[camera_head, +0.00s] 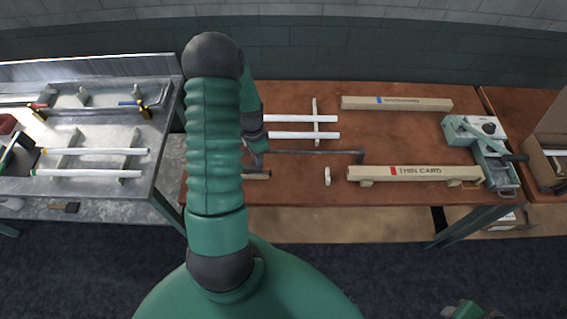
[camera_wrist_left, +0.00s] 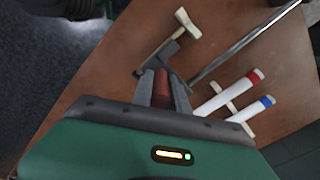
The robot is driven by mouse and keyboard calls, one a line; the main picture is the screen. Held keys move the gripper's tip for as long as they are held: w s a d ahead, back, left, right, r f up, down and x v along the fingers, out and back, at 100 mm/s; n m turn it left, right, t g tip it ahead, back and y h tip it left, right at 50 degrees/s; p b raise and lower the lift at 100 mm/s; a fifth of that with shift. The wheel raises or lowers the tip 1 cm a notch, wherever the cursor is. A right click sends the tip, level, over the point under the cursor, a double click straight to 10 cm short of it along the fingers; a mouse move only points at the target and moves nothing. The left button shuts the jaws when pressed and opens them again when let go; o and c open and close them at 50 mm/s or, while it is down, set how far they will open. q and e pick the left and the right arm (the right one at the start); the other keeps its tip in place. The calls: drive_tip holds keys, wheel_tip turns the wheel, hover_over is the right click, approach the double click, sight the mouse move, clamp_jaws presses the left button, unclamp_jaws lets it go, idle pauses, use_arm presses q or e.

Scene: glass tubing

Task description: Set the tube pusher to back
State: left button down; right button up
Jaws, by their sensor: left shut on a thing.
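The tube pusher (camera_head: 315,152), a long thin dark rod, lies across the brown table with a small upright end at its right. In the left wrist view the rod (camera_wrist_left: 240,45) runs to the upper right from a dark grey block. My left gripper (camera_head: 258,158) is at the rod's left end, mostly hidden behind my arm. In the left wrist view its fingers (camera_wrist_left: 163,88) are shut on a dark red grip beside that block. I cannot tell whether the grip is lifted. My right gripper's jaws are not visible.
Two white tubes (camera_head: 302,135) rest on a wooden support behind the rod. A "THIN CARD" beam (camera_head: 420,173) lies in front right, another beam (camera_head: 398,103) behind. A green machine (camera_head: 485,150) stands at the right. A metal table (camera_head: 100,105) is at the left.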

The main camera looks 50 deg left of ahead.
use_arm(q)
drive_tip(key=s+a+p, duration=0.1)
drive_tip(key=s+a, duration=1.2)
drive_tip(key=s, duration=0.2)
drive_tip(key=shift+s+a, duration=0.15)
drive_tip(key=shift+s, duration=0.25)
drive_tip(key=c, duration=1.3)
unclamp_jaws()
drive_tip(key=shift+r, duration=0.1)
wheel_tip(320, 180, up, 16)
drive_tip(key=b, duration=0.2)
drive_tip(key=shift+r+b, duration=0.25)
drive_tip(key=shift+b, duration=0.1)
drive_tip(key=shift+w+a, duration=0.1)
drive_tip(key=shift+a, duration=0.05)
